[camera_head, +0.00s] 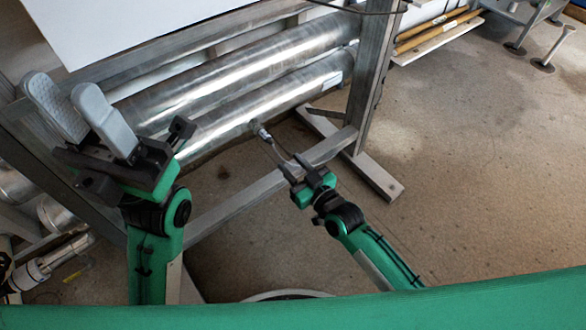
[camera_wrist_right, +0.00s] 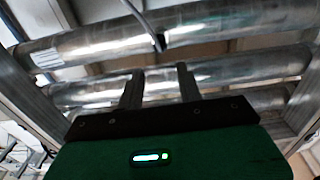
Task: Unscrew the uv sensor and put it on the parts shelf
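The uv sensor appears to be the small dark and silver fitting (camera_head: 258,127) at the lower steel tube in the head view. In the right wrist view it is a dark piece (camera_wrist_right: 159,42) against a steel tube, with a cable or rod rising up from it. My right gripper (camera_head: 275,147) points at it. In the right wrist view its two fingers (camera_wrist_right: 160,70) are apart, with the sensor just beyond the tips and nothing between them. My left gripper (camera_head: 64,88) is raised at the left, its grey fingers apart and empty. I cannot identify the parts shelf for certain.
Steel reactor tubes (camera_head: 262,72) run across a grey metal frame (camera_head: 370,75). A white panel (camera_head: 130,25) covers the top left. A low ledge with yellow-brown rods (camera_head: 435,35) is at the upper right. The concrete floor (camera_head: 480,170) at the right is clear.

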